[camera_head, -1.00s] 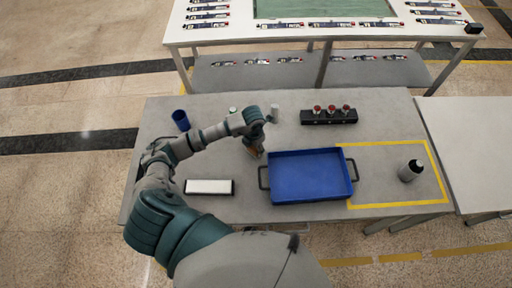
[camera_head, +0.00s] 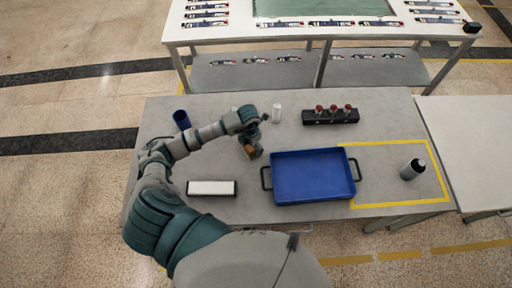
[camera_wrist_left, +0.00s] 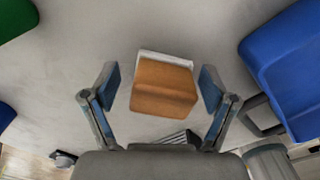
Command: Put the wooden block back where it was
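The wooden block (camera_wrist_left: 163,85) is orange-brown and lies between the two fingers of my left gripper (camera_wrist_left: 161,88) in the left wrist view. A gap shows between the block and each finger pad, so the gripper is open around it and not gripping. A pale edge shows along the block's far side; I cannot tell what it belongs to. In the head view the block (camera_head: 250,152) is small and partly covered by my left gripper (camera_head: 249,148), just left of the blue tray (camera_head: 312,198). My right gripper is not in view.
The yellow-taped area is mostly clear.

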